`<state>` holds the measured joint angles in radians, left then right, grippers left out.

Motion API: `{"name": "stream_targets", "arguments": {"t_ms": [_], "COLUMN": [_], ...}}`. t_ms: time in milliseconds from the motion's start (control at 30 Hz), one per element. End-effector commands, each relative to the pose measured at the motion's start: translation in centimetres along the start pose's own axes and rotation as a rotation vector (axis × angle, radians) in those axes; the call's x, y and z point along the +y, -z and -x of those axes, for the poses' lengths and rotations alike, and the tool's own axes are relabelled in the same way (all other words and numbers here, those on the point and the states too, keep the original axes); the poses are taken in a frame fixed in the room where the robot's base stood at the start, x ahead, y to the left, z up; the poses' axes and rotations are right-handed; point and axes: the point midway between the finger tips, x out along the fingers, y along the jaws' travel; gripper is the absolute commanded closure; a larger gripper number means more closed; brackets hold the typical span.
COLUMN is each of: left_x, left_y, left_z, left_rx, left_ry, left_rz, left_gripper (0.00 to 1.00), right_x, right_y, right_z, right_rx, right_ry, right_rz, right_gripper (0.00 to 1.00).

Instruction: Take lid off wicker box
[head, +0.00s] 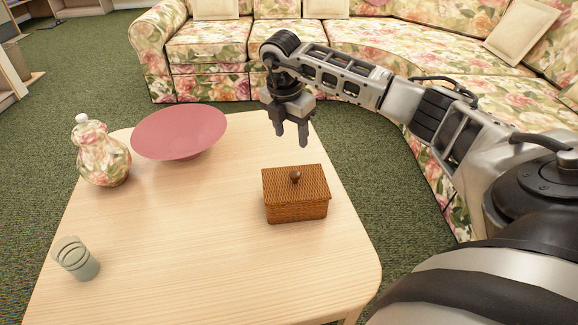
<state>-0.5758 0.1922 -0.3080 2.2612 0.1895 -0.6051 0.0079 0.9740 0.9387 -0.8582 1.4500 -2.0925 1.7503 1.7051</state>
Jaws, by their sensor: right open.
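The wicker box (297,209) is brown and woven and stands on the right part of the light wooden table (170,240). Its lid (312,181) sits on top, with a small round dark knob (295,176) in the middle. My right gripper (291,139) is open and empty. It points down, above and a little behind the box in the picture, apart from the knob. My left gripper is not in view.
A pink bowl (180,130) stands at the table's back. A floral vase (103,155) is left of it, and a glass (76,259) is near the left front. A floral sofa (210,45) lies behind the table. The table's middle is clear.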

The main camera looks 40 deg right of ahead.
Motion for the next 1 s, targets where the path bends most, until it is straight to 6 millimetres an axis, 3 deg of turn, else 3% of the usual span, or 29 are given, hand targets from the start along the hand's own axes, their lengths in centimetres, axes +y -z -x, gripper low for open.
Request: {"name": "stream_targets", "arguments": {"t_ms": [333, 667, 833, 1000], "left_x": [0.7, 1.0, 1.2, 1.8], "left_y": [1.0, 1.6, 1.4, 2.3], "left_z": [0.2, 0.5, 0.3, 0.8], "left_rx": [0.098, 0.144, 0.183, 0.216], "left_ry": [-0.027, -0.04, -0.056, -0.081], "left_rz": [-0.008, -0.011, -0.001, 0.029], "left_gripper": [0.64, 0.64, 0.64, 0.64], "right_x": [0.0, 0.2, 0.7, 0.6], "right_y": [0.2, 0.2, -0.1, -0.2], "right_z": [-7.7, -10.5, -13.3, -14.8], "right_rx": [0.004, 0.005, 0.006, 0.005], "right_ry": [0.003, 0.0, 0.001, -0.001], "right_rz": [0.005, 0.007, 0.006, 0.009], "right_gripper": [0.48, 0.48, 0.48, 0.48]}}
